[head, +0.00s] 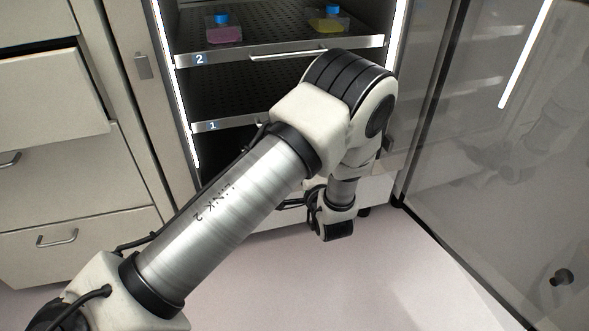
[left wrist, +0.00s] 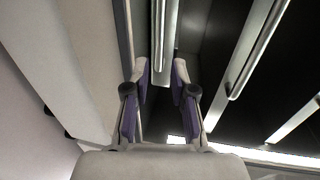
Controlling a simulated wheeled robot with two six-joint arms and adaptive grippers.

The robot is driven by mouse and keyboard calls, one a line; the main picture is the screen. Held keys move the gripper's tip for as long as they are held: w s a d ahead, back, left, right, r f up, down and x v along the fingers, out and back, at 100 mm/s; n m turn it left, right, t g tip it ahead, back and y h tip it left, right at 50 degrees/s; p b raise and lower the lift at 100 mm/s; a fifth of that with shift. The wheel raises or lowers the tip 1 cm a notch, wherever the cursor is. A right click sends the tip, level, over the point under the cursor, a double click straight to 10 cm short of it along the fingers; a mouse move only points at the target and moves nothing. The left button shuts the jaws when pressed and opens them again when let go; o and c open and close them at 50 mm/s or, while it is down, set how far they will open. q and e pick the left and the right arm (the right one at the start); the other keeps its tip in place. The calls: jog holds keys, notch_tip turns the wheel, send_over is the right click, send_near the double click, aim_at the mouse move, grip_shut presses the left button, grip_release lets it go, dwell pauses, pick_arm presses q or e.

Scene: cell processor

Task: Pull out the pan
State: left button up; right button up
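The pans are dark perforated trays with pale front rails, set in the lit cabinet in the head view. The upper pan (head: 192,61) is labelled 2 and has a bar handle (head: 288,54). The lower pan (head: 206,126) is labelled 1; my left arm covers much of its front. In the left wrist view my left gripper (left wrist: 160,66) has its two fingers apart. A pale metal bar (left wrist: 163,30) runs into the gap between the fingertips; I cannot tell whether they touch it. My left gripper is not clearly visible in the head view. My right gripper is not in view.
Two small flasks with blue caps, one pink (head: 224,31) and one yellow (head: 328,20), stand on the upper pan. A glass door (head: 500,150) stands open at right. Drawers (head: 75,175) are at left. The pale floor (head: 330,285) in front is clear.

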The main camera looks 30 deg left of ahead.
pick_arm(q)
jog(key=b+x, duration=0.3)
jog(key=x, duration=0.3)
jog(key=shift+f, duration=0.2)
jog(key=shift+w+a, duration=0.2)
jog(key=shift+r, duration=0.1)
grip_shut()
